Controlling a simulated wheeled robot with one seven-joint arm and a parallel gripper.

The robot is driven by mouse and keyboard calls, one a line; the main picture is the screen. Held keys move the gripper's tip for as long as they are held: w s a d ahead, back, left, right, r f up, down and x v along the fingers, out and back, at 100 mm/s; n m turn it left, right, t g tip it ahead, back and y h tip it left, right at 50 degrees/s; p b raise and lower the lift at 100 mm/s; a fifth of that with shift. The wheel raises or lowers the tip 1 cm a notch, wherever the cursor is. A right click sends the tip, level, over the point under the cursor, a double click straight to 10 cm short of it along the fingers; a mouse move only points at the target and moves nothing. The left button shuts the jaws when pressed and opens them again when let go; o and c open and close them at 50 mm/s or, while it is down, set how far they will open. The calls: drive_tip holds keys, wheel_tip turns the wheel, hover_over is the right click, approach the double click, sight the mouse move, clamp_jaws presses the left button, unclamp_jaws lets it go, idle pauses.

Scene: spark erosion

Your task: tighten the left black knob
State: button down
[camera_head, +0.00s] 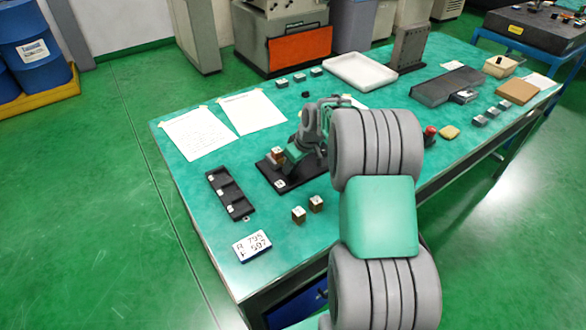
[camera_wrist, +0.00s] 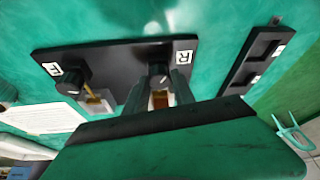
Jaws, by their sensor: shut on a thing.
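A black fixture plate (camera_head: 266,169) lies on the green table, partly hidden by my arm; it also shows in the wrist view (camera_wrist: 115,57). In the wrist view it carries two black knobs with white marks, each by a small white label. My gripper (camera_wrist: 160,84) is shut on the knob (camera_wrist: 158,72) on that view's right, nearer the compartment tray; this is the left knob in the head view. A copper-coloured block (camera_wrist: 160,99) shows between the fingers. The other knob (camera_wrist: 72,84) stands free beside another block (camera_wrist: 97,102). In the head view my gripper (camera_head: 291,158) is over the plate.
A black compartment tray (camera_head: 230,194) lies left of the plate. Two small copper-coloured blocks (camera_head: 307,208) and a handwritten sign (camera_head: 252,246) lie in front. Paper sheets (camera_head: 198,133) and a white tray (camera_head: 360,72) lie behind. A red button (camera_head: 430,133) stands right of my arm.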

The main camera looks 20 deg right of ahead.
drive_tip(key=m, duration=0.1)
drive_tip(key=m+h+b, duration=0.1)
drive_tip(key=m, duration=0.1)
drive_tip(key=shift+a+m+h+b, duration=0.2)
drive_tip(key=shift+m+h+b, duration=0.1)
drive_tip(key=m+h+b, duration=0.1)
drive_tip(key=m, duration=0.2)
drive_tip(key=shift+a+m, duration=0.1)
drive_tip(key=shift+m, duration=0.2)
drive_tip(key=m+h+b, duration=0.1)
drive_tip(key=m, duration=0.2)
drive_tip(key=shift+w+a+m+h, duration=0.1)
drive_tip(key=shift+m+h, duration=0.2)
drive_tip(key=shift+h, duration=0.1)
drive_tip(key=shift+m+g+h, duration=0.6)
drive_tip(key=shift+m+g, duration=0.1)
drive_tip(key=shift+m, duration=1.4)
drive_tip(key=c, duration=1.1)
unclamp_jaws()
drive_tip(key=shift+o, duration=0.2)
drive_tip(key=shift+r, duration=0.1)
drive_tip(key=v, duration=0.7)
drive_tip(key=shift+r+b, duration=0.35)
